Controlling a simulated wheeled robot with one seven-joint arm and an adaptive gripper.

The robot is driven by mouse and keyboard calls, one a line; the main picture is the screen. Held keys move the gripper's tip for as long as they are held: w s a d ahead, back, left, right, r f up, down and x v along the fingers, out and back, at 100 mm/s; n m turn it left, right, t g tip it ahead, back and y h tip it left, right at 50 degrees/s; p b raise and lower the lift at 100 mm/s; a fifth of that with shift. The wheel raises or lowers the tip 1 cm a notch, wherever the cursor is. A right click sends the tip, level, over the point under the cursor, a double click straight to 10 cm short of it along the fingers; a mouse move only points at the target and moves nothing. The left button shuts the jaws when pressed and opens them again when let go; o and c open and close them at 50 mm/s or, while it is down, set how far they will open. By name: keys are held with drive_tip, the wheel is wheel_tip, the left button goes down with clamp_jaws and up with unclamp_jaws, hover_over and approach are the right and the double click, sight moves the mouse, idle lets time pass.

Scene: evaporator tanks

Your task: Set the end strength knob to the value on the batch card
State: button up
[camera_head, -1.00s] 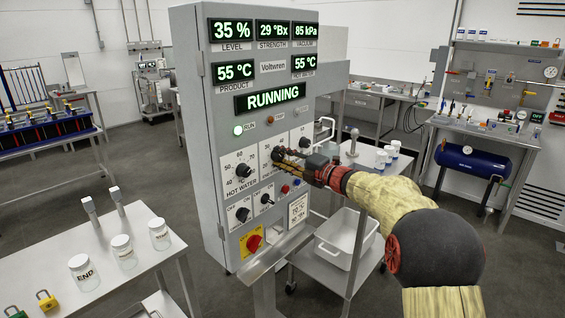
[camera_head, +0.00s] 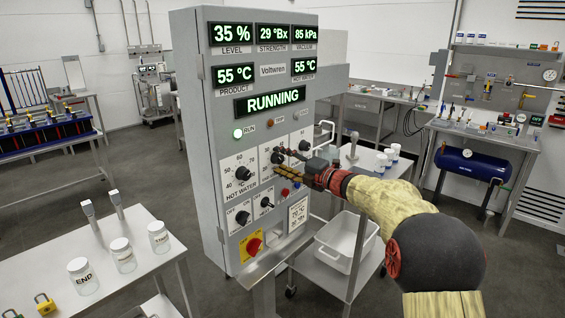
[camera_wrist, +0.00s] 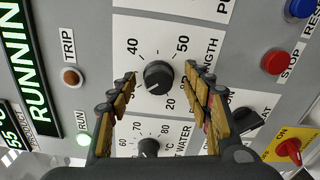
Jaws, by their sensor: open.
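The end strength knob (camera_head: 277,158) is the black middle knob of the upper row on the control cabinet. In the wrist view this knob (camera_wrist: 158,77) sits on a white dial with 20, 40 and 50 showing; the rest of the scale is partly hidden by my fingers. A pale mark shows at its lower left, but I cannot read an exact value. My gripper (camera_head: 280,168) is open in front of the dial, its fingers on either side of the knob and apart from it. The batch card (camera_head: 298,212) is low on the cabinet; "70 °C" shows, the rest is too small.
The hot water knob (camera_head: 243,172) is left of the strength dial, another knob (camera_head: 304,146) right of it. A red-on-yellow switch (camera_head: 252,245) and a red stop button (camera_wrist: 275,62) are near. A metal ledge (camera_head: 275,255) juts out below. A cart with a white tub (camera_head: 345,240) stands right.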

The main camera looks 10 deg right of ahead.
drive_tip(key=v, duration=1.2)
idle(0.3)
